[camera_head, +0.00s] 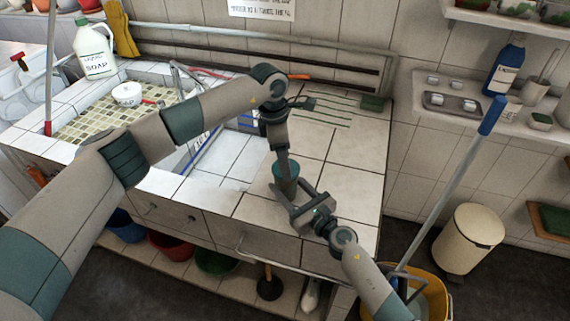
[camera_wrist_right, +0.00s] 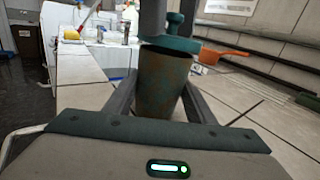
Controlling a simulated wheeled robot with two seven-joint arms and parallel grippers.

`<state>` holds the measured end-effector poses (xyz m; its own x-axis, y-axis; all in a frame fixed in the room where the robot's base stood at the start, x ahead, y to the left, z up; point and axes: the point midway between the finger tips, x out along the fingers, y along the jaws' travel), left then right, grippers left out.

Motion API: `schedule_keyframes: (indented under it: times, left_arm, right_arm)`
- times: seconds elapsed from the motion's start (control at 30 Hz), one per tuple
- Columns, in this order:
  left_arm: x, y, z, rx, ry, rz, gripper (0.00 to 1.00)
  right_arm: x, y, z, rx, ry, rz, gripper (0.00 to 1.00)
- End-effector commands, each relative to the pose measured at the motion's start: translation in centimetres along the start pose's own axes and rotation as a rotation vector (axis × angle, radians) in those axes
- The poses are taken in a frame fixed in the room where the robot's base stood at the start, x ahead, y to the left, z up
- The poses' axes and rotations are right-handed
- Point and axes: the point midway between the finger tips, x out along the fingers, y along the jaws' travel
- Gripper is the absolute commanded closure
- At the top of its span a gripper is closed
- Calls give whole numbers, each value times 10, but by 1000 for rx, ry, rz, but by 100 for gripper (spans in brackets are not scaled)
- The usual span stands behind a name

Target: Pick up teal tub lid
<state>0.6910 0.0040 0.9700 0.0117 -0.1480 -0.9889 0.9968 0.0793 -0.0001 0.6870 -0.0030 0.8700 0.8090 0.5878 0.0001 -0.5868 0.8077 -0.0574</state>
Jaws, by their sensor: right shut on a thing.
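The teal, rust-speckled tub (camera_head: 285,186) stands upright on the tiled counter. It also shows large in the right wrist view (camera_wrist_right: 163,85). My right gripper (camera_head: 291,194) is shut on the tub's body from the front right, a finger on each side. My left gripper (camera_head: 284,158) points down from above at the lid.
The sink (camera_head: 105,117) lies to the left, with a soap jug (camera_head: 95,50) behind it. A yellow mop bucket (camera_head: 432,296) stands at the front right. Counter right of the tub is clear.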

Motion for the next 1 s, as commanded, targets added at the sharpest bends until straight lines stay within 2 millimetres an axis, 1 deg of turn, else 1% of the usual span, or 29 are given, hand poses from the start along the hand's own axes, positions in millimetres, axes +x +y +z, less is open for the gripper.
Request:
schedule_keyframes:
  times: [0.3,0.4,0.5,0.67,1.0]
  left_arm:
    - [-51,1,8,1,-2,3,61]
    - [-66,0,10,1,-1,2,61]
    - [-76,0,12,0,-1,2,61]
    - [-84,0,13,1,-1,0,61]
    - [-85,0,13,1,-1,0,61]
  right_arm:
    - [0,0,0,0,1,0,76]
    - [0,0,0,0,1,0,76]
    - [0,0,-1,0,1,0,76]
    - [0,0,0,0,1,0,76]
    - [0,0,0,0,1,0,76]
